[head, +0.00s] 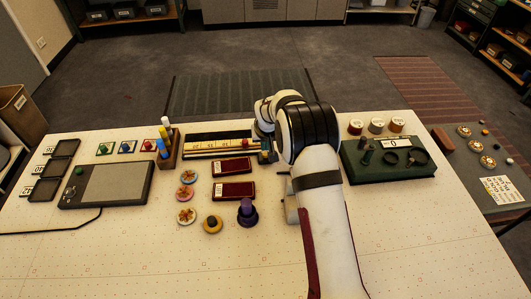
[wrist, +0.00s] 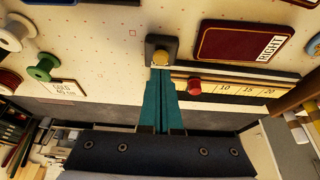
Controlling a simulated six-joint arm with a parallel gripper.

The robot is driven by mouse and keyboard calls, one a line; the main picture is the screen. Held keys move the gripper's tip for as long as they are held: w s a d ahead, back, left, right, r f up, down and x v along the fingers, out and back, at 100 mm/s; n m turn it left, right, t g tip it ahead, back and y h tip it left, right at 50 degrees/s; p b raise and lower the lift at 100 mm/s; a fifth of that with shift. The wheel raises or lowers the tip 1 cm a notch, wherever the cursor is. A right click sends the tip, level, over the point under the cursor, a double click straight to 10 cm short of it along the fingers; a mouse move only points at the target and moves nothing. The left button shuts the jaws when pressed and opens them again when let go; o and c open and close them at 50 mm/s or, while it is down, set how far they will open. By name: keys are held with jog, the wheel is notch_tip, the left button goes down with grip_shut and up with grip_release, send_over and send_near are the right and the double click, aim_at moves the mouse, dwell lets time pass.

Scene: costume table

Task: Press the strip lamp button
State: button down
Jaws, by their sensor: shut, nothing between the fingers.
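A round yellow button (wrist: 159,56) sits on a small dark box (wrist: 151,42) in the wrist view, beside the end of the ruled strip. I see no label naming it as the strip lamp button. My gripper (wrist: 161,70) has teal fingers closed together, with nothing between them. Its tips are right at the button's near edge in the picture; I cannot tell whether they touch it.
The ruled strip (wrist: 240,90) carries a red knob (wrist: 194,83). A dark red case (wrist: 244,41) marked RIGHT lies near the button. In the head view, a peg block (head: 172,158) stands left of the strip and a green tray (head: 390,170) lies right of my arm.

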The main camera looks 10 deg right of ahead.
jog(key=shift+f, duration=0.85)
jog(key=shift+r, duration=3.4)
jog(key=s+d+r+m+g, duration=0.1)
jog(key=s+r, duration=0.5)
jog(key=s, duration=0.3)
jog(key=s+d+r+m+g, duration=0.1)
jog(key=s+r+m, duration=0.1)
jog(key=s+r, duration=0.55)
jog(key=s+a+f+m+g+y, duration=0.1)
jog(key=s+m+g, duration=0.1)
jog(key=s, duration=2.6)
jog(key=shift+s+a+f+m+g+y, duration=0.2)
jog(key=shift+a+f+m+g+y, duration=0.1)
jog(key=shift+f+g+y, duration=0.1)
